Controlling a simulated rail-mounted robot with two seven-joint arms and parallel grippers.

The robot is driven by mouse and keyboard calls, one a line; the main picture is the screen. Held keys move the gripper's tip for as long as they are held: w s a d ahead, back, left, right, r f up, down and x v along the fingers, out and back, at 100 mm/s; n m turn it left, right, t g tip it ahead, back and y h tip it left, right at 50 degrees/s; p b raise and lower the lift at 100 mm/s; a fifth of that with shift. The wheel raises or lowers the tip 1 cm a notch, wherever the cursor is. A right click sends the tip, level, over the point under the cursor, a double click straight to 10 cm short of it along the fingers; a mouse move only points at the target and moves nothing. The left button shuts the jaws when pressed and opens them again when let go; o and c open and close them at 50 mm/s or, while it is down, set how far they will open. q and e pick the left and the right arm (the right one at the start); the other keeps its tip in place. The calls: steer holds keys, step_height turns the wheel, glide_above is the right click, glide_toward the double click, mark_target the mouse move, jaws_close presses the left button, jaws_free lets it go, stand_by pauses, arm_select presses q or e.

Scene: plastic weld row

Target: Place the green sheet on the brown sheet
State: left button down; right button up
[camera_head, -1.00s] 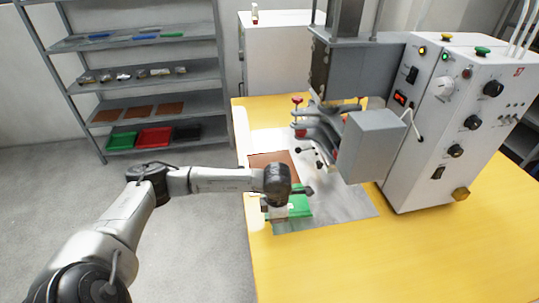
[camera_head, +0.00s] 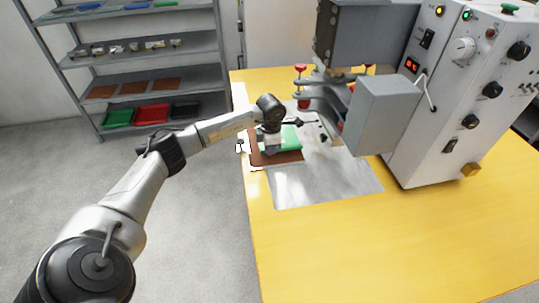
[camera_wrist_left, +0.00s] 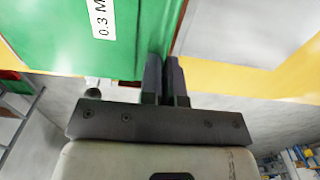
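The green sheet (camera_head: 291,136) is held by my left gripper (camera_head: 272,146) over the brown sheet (camera_head: 284,158). Brown shows along the green sheet's front and left sides. I cannot tell whether the two sheets touch. In the left wrist view the green sheet (camera_wrist_left: 60,42), with a white label, fills the upper left, and the closed fingers (camera_wrist_left: 166,75) pinch its edge. My right gripper is not in view.
The welding machine (camera_head: 455,100) stands at the right, its grey head (camera_head: 375,115) and red-knobbed clamps (camera_head: 301,70) close to the sheets. A bare metal plate (camera_head: 325,185) lies in front. A shelf (camera_head: 150,97) with sheets and trays stands at the back left.

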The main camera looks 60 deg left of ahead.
mark_target(269, 157)
arm_select(q)
steer(key=shift+w+a, duration=0.2)
steer(key=shift+a, duration=0.3)
steer(key=shift+w+a, duration=0.15)
steer(key=shift+a, duration=0.3)
steer(key=shift+f+b, duration=1.05)
steer(key=shift+f, duration=0.75)
steer(key=c, duration=1.8)
jaws_free()
steer(key=shift+f, duration=0.1)
steer(key=o, duration=0.5)
steer(key=shift+c, duration=0.2)
